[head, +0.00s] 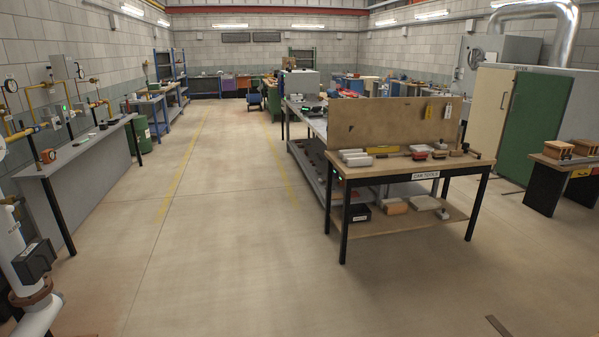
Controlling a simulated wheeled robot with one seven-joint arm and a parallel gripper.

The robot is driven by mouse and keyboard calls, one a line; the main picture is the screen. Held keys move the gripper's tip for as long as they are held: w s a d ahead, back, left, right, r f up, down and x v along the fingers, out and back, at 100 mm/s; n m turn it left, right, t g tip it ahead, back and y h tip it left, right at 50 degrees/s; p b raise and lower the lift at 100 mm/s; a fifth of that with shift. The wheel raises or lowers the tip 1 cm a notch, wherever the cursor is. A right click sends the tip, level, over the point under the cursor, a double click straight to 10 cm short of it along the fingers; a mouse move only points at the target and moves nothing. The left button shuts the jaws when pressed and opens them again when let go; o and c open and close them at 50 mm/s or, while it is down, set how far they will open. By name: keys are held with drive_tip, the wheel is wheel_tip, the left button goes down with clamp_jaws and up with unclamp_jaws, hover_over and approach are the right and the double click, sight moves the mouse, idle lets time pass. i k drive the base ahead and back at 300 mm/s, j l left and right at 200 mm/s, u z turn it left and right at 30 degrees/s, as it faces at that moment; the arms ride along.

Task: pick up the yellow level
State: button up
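A thin yellow bar, which looks like the yellow level (382,150), lies on top of the wooden-topped workbench (400,168) right of the middle. It lies near the back of the top, close to the upright wooden board (385,122), with pale blocks to its left and small tools to its right. It is small in this view, and its details cannot be made out. My gripper is not in view.
The workbench has black legs and a lower shelf (378,226) with boxes. A white pipe with a flange (30,292) stands at the lower left, and a grey counter (85,150) runs along the left. The floor (200,220) between is clear.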

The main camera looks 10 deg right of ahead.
sight(379, 149)
drive_tip(key=i+j, duration=0.1)
drive_tip(key=i, duration=0.7)
drive_tip(key=i+j, duration=0.1)
drive_tip(key=i, duration=0.7)
drive_tip(key=i+j, duration=0.1)
drive_tip(key=i, duration=0.65)
drive_tip(key=i+l+z, duration=0.15)
drive_tip(key=i+z, duration=0.65)
drive_tip(key=i+j+z, duration=0.1)
drive_tip(key=i+z, duration=0.25)
drive_tip(key=i+l, duration=0.25)
drive_tip(key=i+l+z, duration=0.1)
drive_tip(key=i+l, duration=0.15)
drive_tip(key=i, duration=0.25)
drive_tip(key=i+l+z, duration=0.1)
drive_tip(key=i, duration=0.3)
drive_tip(key=i+l, duration=0.25)
drive_tip(key=l, duration=0.2)
drive_tip(key=j+u, duration=0.05)
